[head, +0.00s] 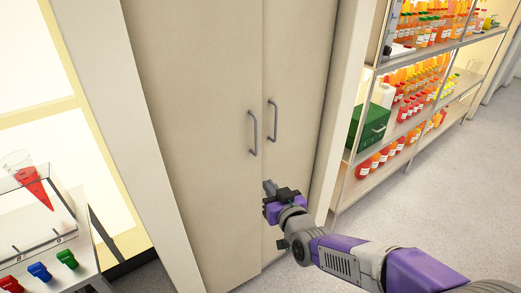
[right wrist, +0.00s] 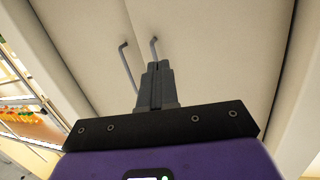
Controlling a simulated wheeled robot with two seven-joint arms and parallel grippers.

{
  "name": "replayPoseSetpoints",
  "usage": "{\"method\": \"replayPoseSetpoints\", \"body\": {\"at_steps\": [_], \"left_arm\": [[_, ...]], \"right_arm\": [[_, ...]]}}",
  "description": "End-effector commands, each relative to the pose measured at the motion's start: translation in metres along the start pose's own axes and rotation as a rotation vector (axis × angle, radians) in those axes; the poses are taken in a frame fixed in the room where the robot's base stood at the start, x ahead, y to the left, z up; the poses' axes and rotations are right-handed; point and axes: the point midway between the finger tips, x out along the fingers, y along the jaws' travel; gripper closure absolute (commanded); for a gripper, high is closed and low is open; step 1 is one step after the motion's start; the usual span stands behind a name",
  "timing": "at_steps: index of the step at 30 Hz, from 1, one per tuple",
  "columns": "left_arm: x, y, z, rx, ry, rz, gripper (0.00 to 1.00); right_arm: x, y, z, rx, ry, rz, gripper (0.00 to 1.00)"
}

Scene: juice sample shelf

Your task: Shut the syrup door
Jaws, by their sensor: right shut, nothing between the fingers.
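A tall beige cabinet has two doors side by side. The left door (head: 205,120) and the right door (head: 297,80) meet at a vertical seam and look closed or nearly closed. I cannot tell which is the syrup door. The left handle (head: 252,133) and right handle (head: 273,121) are grey upright bars. My right gripper (head: 268,186) is shut and empty, in front of the doors below the handles. In the right wrist view its fingers (right wrist: 157,75) point toward the doors and overlap the handles' lower area; contact is unclear. My left gripper is out of view.
A metal shelf (head: 400,128) with several bottles and a green box (head: 367,128) stands to the right. The floor (head: 440,190) at the right is clear.

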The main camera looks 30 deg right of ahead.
Motion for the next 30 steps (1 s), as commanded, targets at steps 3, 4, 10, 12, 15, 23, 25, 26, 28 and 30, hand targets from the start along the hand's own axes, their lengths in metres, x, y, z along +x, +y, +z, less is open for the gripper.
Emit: {"method": "replayPoseSetpoints", "body": {"at_steps": [3,4,10,12,15,23,25,26,28,30], "left_arm": [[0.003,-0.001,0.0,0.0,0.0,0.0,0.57],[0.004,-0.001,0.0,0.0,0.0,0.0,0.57],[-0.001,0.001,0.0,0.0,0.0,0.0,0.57],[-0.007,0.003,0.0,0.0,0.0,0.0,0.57],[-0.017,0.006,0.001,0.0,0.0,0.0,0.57],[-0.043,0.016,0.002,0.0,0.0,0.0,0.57],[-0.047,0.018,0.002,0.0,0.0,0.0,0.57],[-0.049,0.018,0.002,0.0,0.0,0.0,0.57],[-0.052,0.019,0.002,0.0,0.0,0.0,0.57],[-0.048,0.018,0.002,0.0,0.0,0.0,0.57]], "right_arm": [[-0.018,0.008,-0.032,-0.04,0.099,0.03,1.0],[-0.021,0.009,-0.037,-0.047,0.114,0.034,1.0],[-0.026,0.011,-0.051,-0.064,0.149,0.043,1.0],[-0.023,0.01,-0.052,-0.063,0.148,0.042,1.0],[-0.017,0.011,-0.054,-0.062,0.145,0.042,1.0],[0.004,0.011,-0.056,-0.061,0.145,0.042,1.0],[0.013,0.012,-0.057,-0.061,0.145,0.042,1.0],[0.017,0.012,-0.057,-0.061,0.144,0.043,1.0],[0.027,0.013,-0.058,-0.06,0.146,0.043,1.0],[0.043,0.013,-0.059,-0.061,0.15,0.043,1.0]]}}
